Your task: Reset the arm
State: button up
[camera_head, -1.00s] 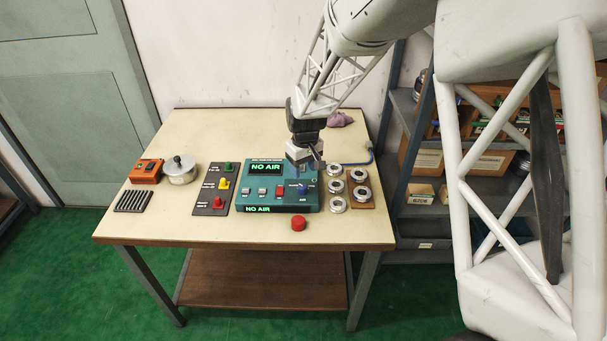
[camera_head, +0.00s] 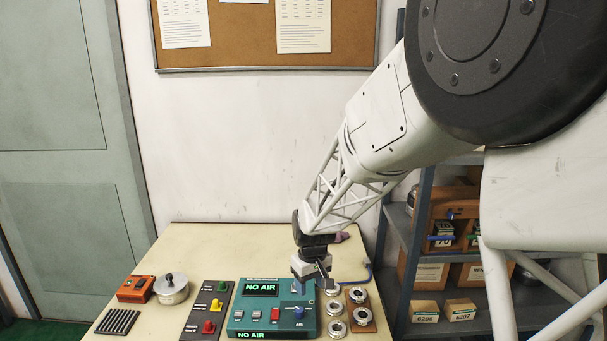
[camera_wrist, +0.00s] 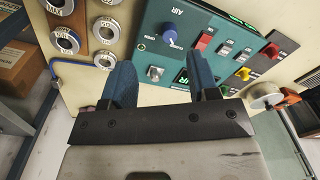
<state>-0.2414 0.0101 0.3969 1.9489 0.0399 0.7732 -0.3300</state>
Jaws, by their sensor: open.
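My gripper (camera_head: 318,283) is open and empty above the right part of the teal control panel (camera_head: 245,314), on the cream table. In the wrist view my gripper (camera_wrist: 162,82) has its two blue fingers apart, with the panel (camera_wrist: 152,38) beyond them. The panel's displays read "NO AIR". A blue knob (camera_head: 299,312) sits on the panel below my gripper, and it also shows in the wrist view (camera_wrist: 171,31). My arm comes down from the upper right.
Bearing rings (camera_head: 334,312) stand right of the panel, some on a brown board (camera_head: 370,317). A plate with green, yellow and red knobs (camera_head: 196,325), a lidded metal pot (camera_head: 171,290), an orange box (camera_head: 133,288) and a black grille (camera_head: 117,321) lie left. Shelves (camera_head: 398,230) stand right.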

jog(key=s+d+r+m, duration=0.2)
jog(key=s+d+r, duration=0.4)
jog(key=s+r, duration=0.2)
jog(key=s+d+r+m+t, duration=0.1)
jog(key=s+d+r, duration=0.2)
jog(key=s, duration=0.5)
jog(key=s+d+r+m, duration=0.2)
jog(key=s+d+r, duration=0.1)
jog(key=s, duration=0.6)
jog(key=s+d+r+m+t, duration=0.1)
jog(key=s+d+r, duration=0.2)
jog(key=s, duration=0.6)
jog(key=shift+s+d+t+h, duration=0.25)
jog(key=shift+d+t+h, duration=0.05)
jog(key=shift+d, duration=0.55)
